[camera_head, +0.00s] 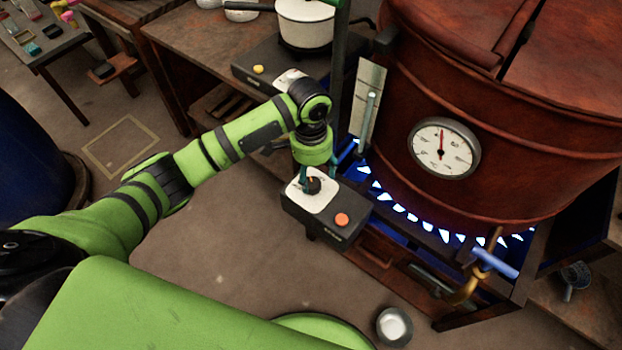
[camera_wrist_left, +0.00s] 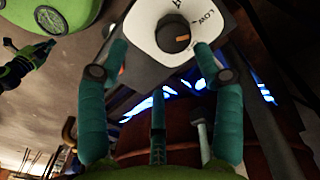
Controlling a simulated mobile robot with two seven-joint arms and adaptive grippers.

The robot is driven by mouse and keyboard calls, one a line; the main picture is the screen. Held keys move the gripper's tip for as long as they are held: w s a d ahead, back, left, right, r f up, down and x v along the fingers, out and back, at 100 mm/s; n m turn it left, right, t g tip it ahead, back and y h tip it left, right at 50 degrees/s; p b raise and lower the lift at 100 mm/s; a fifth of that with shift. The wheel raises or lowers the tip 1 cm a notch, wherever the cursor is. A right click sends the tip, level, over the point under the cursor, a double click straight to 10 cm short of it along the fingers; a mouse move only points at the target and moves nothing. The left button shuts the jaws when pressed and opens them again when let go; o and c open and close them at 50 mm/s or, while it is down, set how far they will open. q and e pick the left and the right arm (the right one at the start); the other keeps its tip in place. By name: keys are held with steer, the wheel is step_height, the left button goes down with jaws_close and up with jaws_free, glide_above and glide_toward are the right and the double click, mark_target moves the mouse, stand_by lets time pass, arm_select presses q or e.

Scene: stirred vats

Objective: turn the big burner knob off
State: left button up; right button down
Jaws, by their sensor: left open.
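The big burner knob (camera_head: 313,186) is a dark round knob with an orange mark on a white dial plate on a grey control box (camera_head: 325,230). The knob (camera_wrist_left: 173,34) also shows in the left wrist view, beyond and between the fingertips. My left gripper (camera_head: 316,180) is over the dial, fingers pointing down. Blue flames (camera_head: 410,215) burn under the big copper vat (camera_head: 400,100). My right gripper is not in view.
An orange button (camera_head: 342,220) sits on the box beside the dial. A round gauge (camera_head: 444,148) is on the vat, and a tap with a blue handle (camera_head: 495,262) is low on the right. A white pot (camera_head: 305,22) stands on a smaller burner behind. Floor left of the box is clear.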

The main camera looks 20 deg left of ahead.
mark_target(311, 183)
arm_select(q)
steer(key=shift+w+a+r, duration=0.4)
steer(key=shift+w+a, duration=0.15)
steer(key=shift+a, duration=0.1)
step_height(311, 183, down, 7)
steer(key=shift+d+r+b, duration=0.1)
steer(key=shift+d+b, duration=0.05)
steer(key=shift+b, duration=0.25)
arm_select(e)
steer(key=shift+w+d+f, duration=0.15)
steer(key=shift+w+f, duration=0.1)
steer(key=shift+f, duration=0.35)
arm_select(q)
steer(key=shift+s, duration=0.1)
steer(key=c, duration=1.1)
